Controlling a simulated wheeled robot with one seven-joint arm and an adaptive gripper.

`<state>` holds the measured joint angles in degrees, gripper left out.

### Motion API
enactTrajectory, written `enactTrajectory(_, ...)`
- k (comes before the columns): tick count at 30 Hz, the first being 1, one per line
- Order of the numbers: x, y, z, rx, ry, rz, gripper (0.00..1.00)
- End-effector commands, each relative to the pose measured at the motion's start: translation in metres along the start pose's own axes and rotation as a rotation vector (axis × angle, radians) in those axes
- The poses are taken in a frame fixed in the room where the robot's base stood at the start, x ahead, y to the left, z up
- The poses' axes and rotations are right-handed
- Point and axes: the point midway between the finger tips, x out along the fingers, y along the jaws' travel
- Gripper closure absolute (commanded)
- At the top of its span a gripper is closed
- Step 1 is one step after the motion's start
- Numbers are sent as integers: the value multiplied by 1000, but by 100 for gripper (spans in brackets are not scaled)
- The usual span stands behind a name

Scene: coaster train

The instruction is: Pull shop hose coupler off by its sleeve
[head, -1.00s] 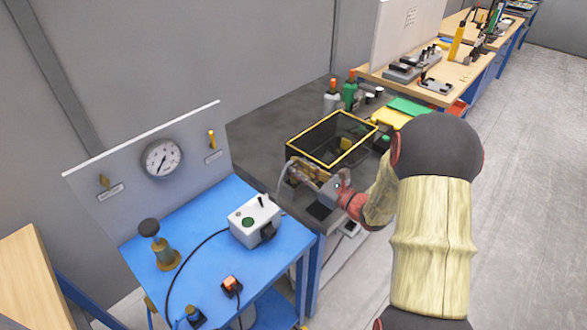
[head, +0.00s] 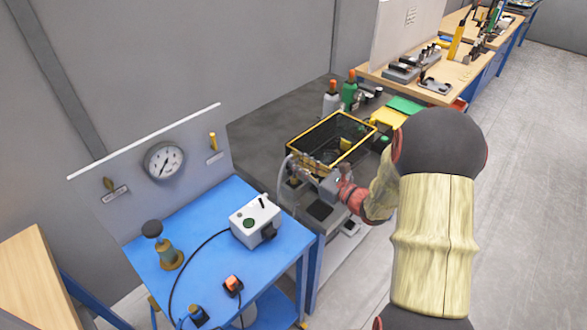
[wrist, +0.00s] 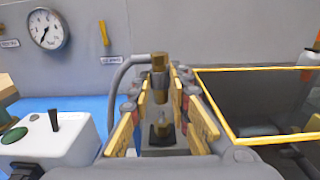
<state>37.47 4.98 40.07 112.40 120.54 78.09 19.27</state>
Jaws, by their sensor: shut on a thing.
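The brass hose coupler (wrist: 159,66) sits upright between my gripper's yellow finger pads in the wrist view, with the grey hose (wrist: 122,72) curving from its top to the left. My gripper (wrist: 161,88) is shut on the coupler. A brass fitting (wrist: 165,128) stands on a dark base below the coupler, and the two look apart. In the head view my gripper (head: 308,165) is raised above the grey bench, beside the yellow-rimmed bin. The hose (head: 282,178) arches down to its left. The coupler is small and partly hidden there.
The yellow-rimmed dark bin (head: 345,158) stands close behind and right of my gripper. A blue table (head: 210,262) with a white switch box (head: 255,220) is at the left, under a panel with a gauge (head: 165,161). Bottles (head: 349,92) stand behind the bin.

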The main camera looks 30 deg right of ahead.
Motion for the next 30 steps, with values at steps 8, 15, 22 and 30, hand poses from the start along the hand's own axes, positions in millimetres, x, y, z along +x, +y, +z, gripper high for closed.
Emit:
enactTrajectory(8, 0, 0, 12, -1, -1, 0, 100)
enactTrajectory(15, 0, 0, 20, 0, -1, 0, 100)
enactTrajectory(22, 0, 0, 24, 0, 0, 0, 100)
enactTrajectory(30, 0, 0, 24, 0, 0, 0, 100)
